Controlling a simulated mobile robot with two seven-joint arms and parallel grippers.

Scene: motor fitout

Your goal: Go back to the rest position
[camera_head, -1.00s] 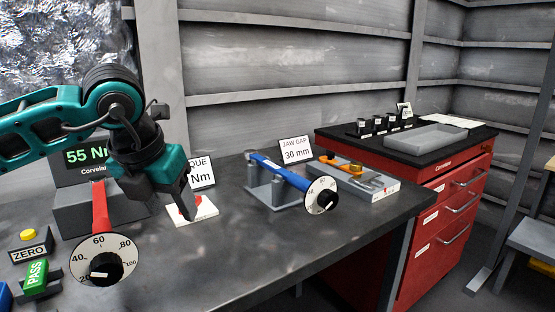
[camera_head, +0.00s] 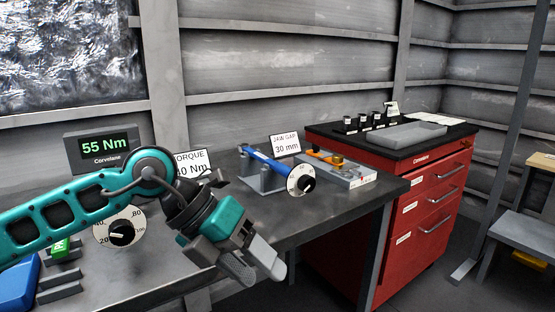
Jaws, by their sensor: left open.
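My left gripper (camera_head: 253,265) reaches in from the left on its teal arm. Its two grey fingers are spread apart with nothing between them, above the front edge of the grey workbench (camera_head: 330,210). Its fingers point down and to the right. My right gripper does not show.
A display (camera_head: 101,148) reading 55 Nm stands at the back left, with a dial (camera_head: 120,233) partly behind my arm. A blue-handled dial tool (camera_head: 268,163) rests on a stand beside the JAW GAP card (camera_head: 286,145). A red drawer cabinet (camera_head: 415,210) bears a grey tray (camera_head: 412,136).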

